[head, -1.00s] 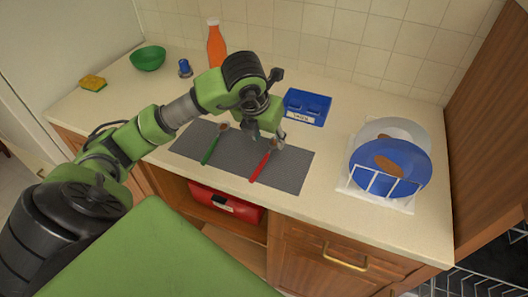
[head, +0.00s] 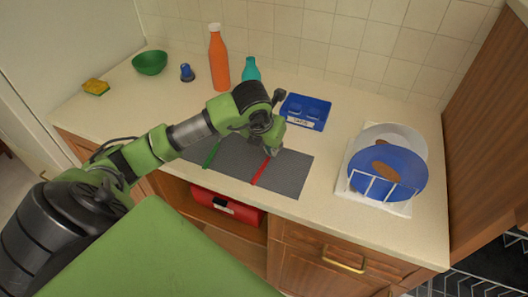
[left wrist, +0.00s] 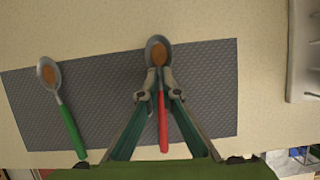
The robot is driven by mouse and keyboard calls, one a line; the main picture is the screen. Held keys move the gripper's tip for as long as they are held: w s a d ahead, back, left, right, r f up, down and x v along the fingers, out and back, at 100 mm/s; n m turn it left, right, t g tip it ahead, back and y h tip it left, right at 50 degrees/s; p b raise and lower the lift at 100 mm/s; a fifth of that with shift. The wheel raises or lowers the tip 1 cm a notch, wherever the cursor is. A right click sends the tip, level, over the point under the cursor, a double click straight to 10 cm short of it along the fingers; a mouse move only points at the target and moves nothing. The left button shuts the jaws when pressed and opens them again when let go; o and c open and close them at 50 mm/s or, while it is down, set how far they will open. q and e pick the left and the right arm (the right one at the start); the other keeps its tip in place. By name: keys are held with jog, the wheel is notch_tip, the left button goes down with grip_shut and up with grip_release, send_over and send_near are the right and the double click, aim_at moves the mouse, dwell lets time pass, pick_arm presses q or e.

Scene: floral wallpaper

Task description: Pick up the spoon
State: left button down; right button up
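A red-handled spoon (left wrist: 163,126) lies along the dark grey mat (left wrist: 213,95); its bowl holds something brown. Its red handle also shows in the head view (head: 261,170). My left gripper (left wrist: 160,78) is over the spoon, with its fingertips close in on both sides of the neck just below the bowl, and looks shut on it. In the head view my left gripper hides the bowl. A green-handled spoon (left wrist: 70,127), also with brown in its bowl, lies to the left; in the head view its handle (head: 212,155) shows partly behind my arm. My right gripper is not in view.
A blue box (head: 306,109) stands behind the mat. A dish rack with a blue plate (head: 410,172) is at the right. An orange bottle (head: 219,62), teal bottle (head: 250,70), blue object (head: 187,73), green bowl (head: 150,63) and sponge (head: 95,87) stand farther back and left.

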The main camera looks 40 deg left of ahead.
pick_arm(q)
jog(key=shift+s, duration=0.1)
dwell(0.3)
jog(key=shift+r, duration=0.25)
notch_tip(320, 180, up, 2)
jog(key=shift+r+b, duration=0.25)
jog(key=shift+b, duration=0.05)
jog(key=s+d+r+b, duration=0.3)
jog(key=s+d+r, duration=0.3)
jog(key=s+r, duration=0.3)
jog(key=shift+s+d+r, duration=0.2)
jog(key=shift+s+r, duration=0.05)
jog(key=shift+s, duration=1.3)
